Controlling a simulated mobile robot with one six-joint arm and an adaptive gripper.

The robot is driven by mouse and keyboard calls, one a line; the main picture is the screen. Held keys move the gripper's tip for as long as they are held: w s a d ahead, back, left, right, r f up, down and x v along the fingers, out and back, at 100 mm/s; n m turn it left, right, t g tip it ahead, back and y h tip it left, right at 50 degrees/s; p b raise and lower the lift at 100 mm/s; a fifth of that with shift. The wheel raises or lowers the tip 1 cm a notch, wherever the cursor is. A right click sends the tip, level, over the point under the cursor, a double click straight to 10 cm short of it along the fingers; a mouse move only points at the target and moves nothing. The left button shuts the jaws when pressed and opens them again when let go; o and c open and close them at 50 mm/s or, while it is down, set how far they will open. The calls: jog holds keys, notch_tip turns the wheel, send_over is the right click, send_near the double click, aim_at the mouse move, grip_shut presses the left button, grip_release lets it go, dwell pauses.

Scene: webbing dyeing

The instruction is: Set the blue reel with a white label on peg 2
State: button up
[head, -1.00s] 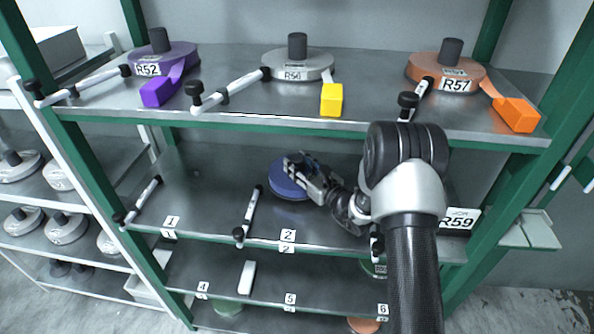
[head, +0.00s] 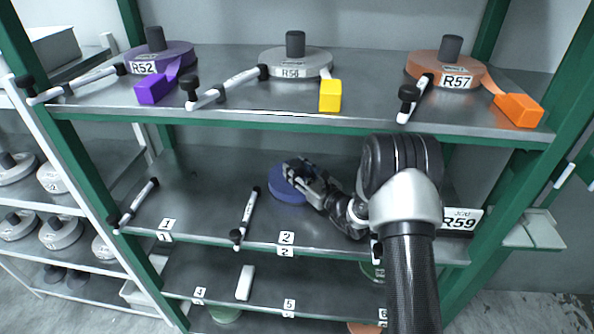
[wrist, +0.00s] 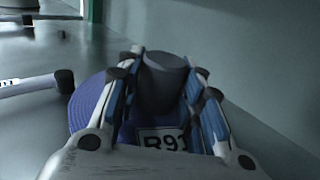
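The blue reel (head: 286,190) with a white label (wrist: 160,140) is at the place marked 2 on the middle shelf, towards the back. A dark cylinder (wrist: 165,82) stands up at the reel's middle. My gripper (head: 297,170) comes in from the right, with one finger on each side of the cylinder. In the wrist view my gripper (wrist: 168,75) looks shut on it. Peg 2 cannot be made out apart from this cylinder, and I cannot tell whether the reel rests on the shelf.
The upper shelf holds purple (head: 180,55), grey (head: 300,62) and orange (head: 425,68) reels with loose coloured ends. White rods with black ends (head: 247,215) divide the shelves. The left of the middle shelf (head: 200,190) is clear. A green post (head: 490,180) stands at right.

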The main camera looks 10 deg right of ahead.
jog(key=o, duration=0.6)
jog(key=shift+c, duration=0.2)
